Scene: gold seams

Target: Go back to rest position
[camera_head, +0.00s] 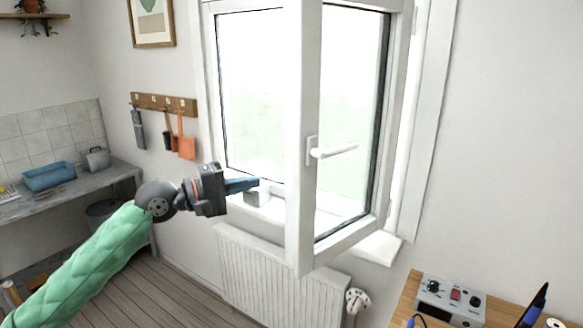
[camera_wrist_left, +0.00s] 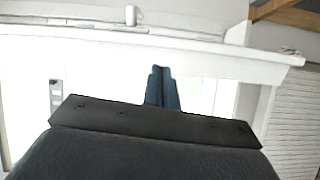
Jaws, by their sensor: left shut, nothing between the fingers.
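My left gripper (camera_head: 243,185) reaches in from the left on a green padded arm and points right, in front of the window sill area. Its blue fingers are shut with nothing between them. In the left wrist view the closed fingers (camera_wrist_left: 161,88) show side by side at the centre. The window sash (camera_head: 298,140) stands swung open into the room, with its white handle (camera_head: 335,152) on the near frame. The fingertips appear left of the sash edge; I cannot tell the exact gap. My right gripper is out of view.
A white radiator (camera_head: 280,278) is below the window. A wooden table (camera_head: 405,300) with a grey control box (camera_head: 450,300) stands at the lower right. A grey counter (camera_head: 70,190) with a blue tray (camera_head: 48,177) is at the left. Tools hang from a wall rack (camera_head: 163,104).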

